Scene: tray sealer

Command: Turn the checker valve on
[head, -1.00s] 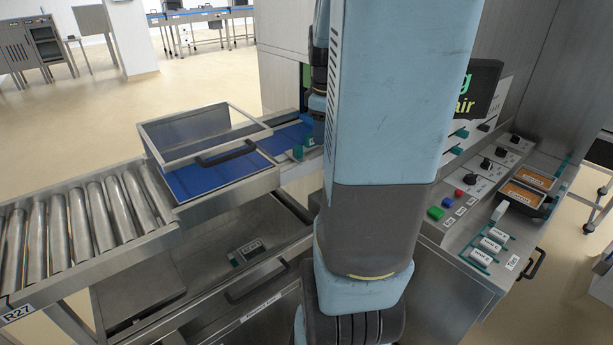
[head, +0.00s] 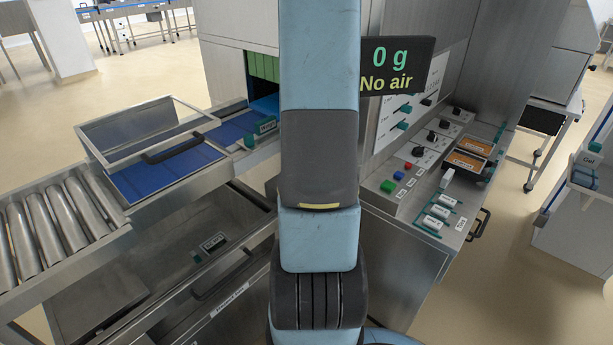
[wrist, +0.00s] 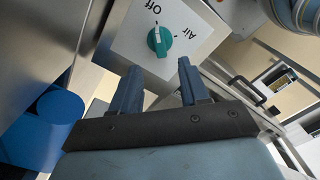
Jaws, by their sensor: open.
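The valve is a round teal knob (wrist: 160,41) on a pale plate (wrist: 185,55) marked "Off" and "Air", in the wrist view. Its white mark points toward the "Off" side. My gripper (wrist: 158,78) is open and empty. Its two dark blue fingers lie below the knob in the picture, apart from it, one to each side. In the head view my arm stands in the middle and hides the gripper; I cannot make out this knob there. A display (head: 397,67) reads "0 g" and "No air".
A control ledge (head: 398,203) with buttons, black knobs and orange trays lies right of my arm. A roller conveyor (head: 45,225) and a clear-lidded frame (head: 150,130) are on the left. A blue cylinder (wrist: 52,115) is at the left in the wrist view.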

